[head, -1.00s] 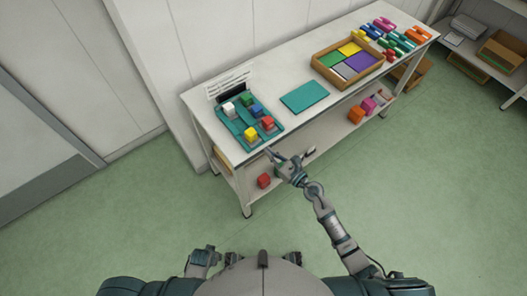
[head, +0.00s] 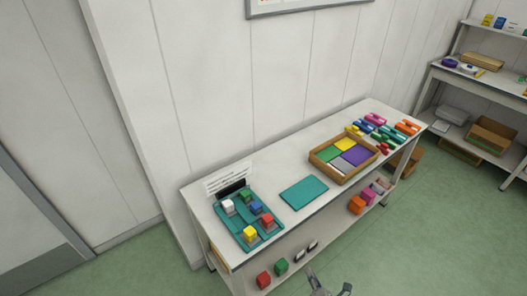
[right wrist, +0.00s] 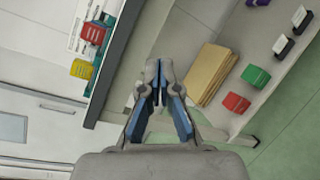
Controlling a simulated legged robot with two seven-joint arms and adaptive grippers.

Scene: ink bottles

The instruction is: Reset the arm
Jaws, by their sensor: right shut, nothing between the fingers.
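My right gripper (head: 318,284) shows at the bottom edge of the head view, in front of the table and low beside its lower shelf. In the right wrist view the right gripper (right wrist: 160,68) is shut and empty, with its fingers drawn together at the tips. It touches none of the bottles. The teal tray (head: 225,215) on the table holds several ink bottles, among them a white one (head: 228,207), a yellow one (head: 249,232) and a red one (head: 267,220). My left gripper is not in view.
The white table (head: 293,232) stands along the wall. A teal mat (head: 304,193) and a wooden box (head: 325,171) with coloured compartments lie on it. Red (head: 263,279) and green (head: 281,266) bottles stand on the lower shelf. Open green floor (head: 430,245) lies to the right.

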